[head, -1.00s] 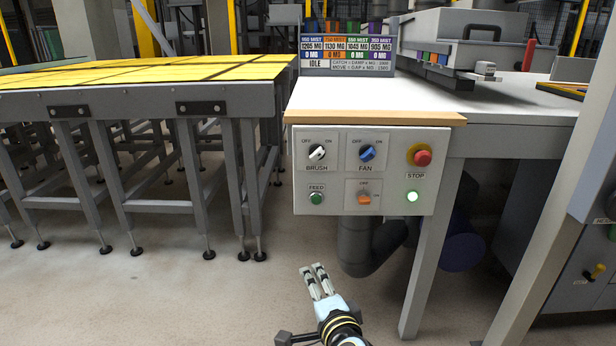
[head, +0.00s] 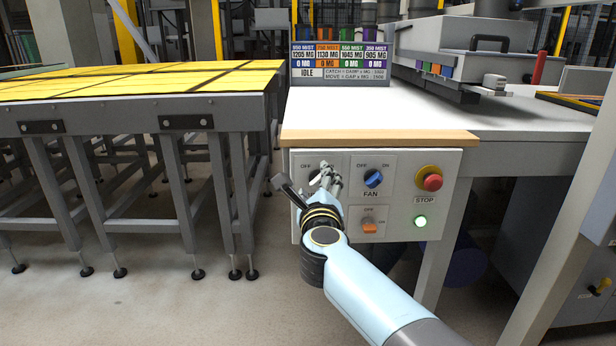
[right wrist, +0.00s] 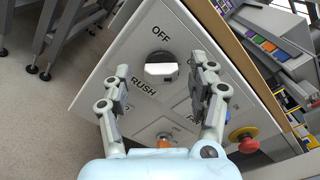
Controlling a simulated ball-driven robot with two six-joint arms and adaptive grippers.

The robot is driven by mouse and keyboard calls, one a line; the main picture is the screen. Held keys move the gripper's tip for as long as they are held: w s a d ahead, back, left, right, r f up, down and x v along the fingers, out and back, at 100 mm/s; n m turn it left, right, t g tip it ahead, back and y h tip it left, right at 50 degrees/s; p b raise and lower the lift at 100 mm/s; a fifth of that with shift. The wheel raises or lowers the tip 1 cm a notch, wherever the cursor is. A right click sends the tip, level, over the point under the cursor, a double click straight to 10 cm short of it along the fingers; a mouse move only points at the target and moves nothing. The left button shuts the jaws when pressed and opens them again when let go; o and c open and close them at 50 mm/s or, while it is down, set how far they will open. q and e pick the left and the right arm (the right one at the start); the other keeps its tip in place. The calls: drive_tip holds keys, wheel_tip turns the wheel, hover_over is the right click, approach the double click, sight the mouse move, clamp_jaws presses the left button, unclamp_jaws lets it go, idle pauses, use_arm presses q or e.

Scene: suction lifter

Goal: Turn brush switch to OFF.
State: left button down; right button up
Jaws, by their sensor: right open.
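The BRUSH switch is a dark round knob with a white handle on the pale control panel (head: 400,207). In the right wrist view the knob (right wrist: 161,68) sits between the fingers, with the OFF label above it; which label its handle points to is hard to tell. In the head view my gripper covers most of the knob and its lettering. My right gripper (head: 326,174) is open in front of the switch. In the right wrist view its fingers (right wrist: 160,76) stand apart on both sides of the knob, with no clear contact. My left gripper is out of view.
The blue FAN knob (head: 373,178) is just right of my gripper. The red STOP button (head: 432,182), lit green lamp (head: 421,221) and orange switch (head: 369,228) share the panel. A wooden table edge (head: 380,137) overhangs above. A yellow-topped table (head: 140,82) stands left.

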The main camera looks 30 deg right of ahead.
drive_tip(key=shift+w+d, duration=0.15)
drive_tip(key=shift+w, duration=0.15)
drive_tip(key=shift+r, duration=0.1)
drive_tip(key=shift+c, duration=0.7)
drive_tip(key=c, duration=1)
drive_tip(key=shift+n+p, duration=1.75)
drive_tip(key=shift+n, duration=0.15)
drive_tip(key=n+p, duration=0.3)
drive_tip(key=n, duration=0.2)
drive_tip(key=shift+n+p, duration=0.3)
drive_tip(key=shift+p, duration=0.1)
drive_tip(key=n+p, duration=0.1)
drive_tip(key=n, duration=0.1)
drive_tip(key=n+p, duration=0.1)
drive_tip(key=n, duration=0.1)
drive_tip(key=shift+f+p, duration=0.3)
drive_tip(key=shift+f, duration=0.05)
use_arm(q)
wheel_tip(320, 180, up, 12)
drive_tip(key=p, duration=0.1)
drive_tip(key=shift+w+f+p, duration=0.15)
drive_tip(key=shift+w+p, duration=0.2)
drive_tip(key=shift+p, duration=0.05)
use_arm(e)
drive_tip(key=shift+f+n, duration=0.2)
drive_tip(key=shift+n, duration=2.1)
